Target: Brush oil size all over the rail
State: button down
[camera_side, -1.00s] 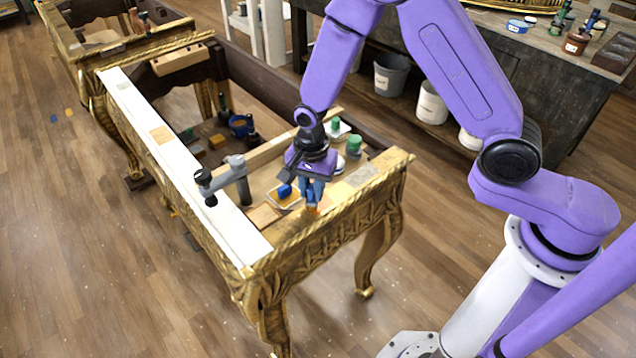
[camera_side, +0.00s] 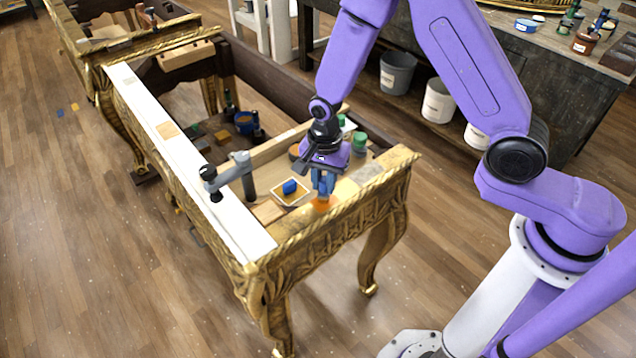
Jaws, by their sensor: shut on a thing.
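The gilt console (camera_side: 330,238) stands in the middle of the side view, with a long white rail (camera_side: 190,165) along its left side. My gripper (camera_side: 323,178) is above the near right part of the frame and is shut on a blue-handled tool, apparently a brush (camera_side: 321,203). The brush's orange tip points down, at or just above the top of the near gilt end piece; I cannot tell whether it touches. It is apart from the white rail. A small pale tray (camera_side: 279,198) with a blue item (camera_side: 290,187) lies to the left of my gripper.
A grey clamp (camera_side: 228,173) stands up on the white rail. Jars with green tops (camera_side: 359,142) stand behind my gripper, inside the frame. A dark workbench (camera_side: 560,85) with buckets (camera_side: 437,101) below is at the back right. The wooden floor in front is clear.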

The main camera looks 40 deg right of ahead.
jog(key=shift+d, duration=1.6)
jog(key=shift+w+r, duration=0.1)
jog(key=shift+r, duration=0.75)
notch_tip(320, 180, up, 6)
jog(key=shift+r, duration=0.15)
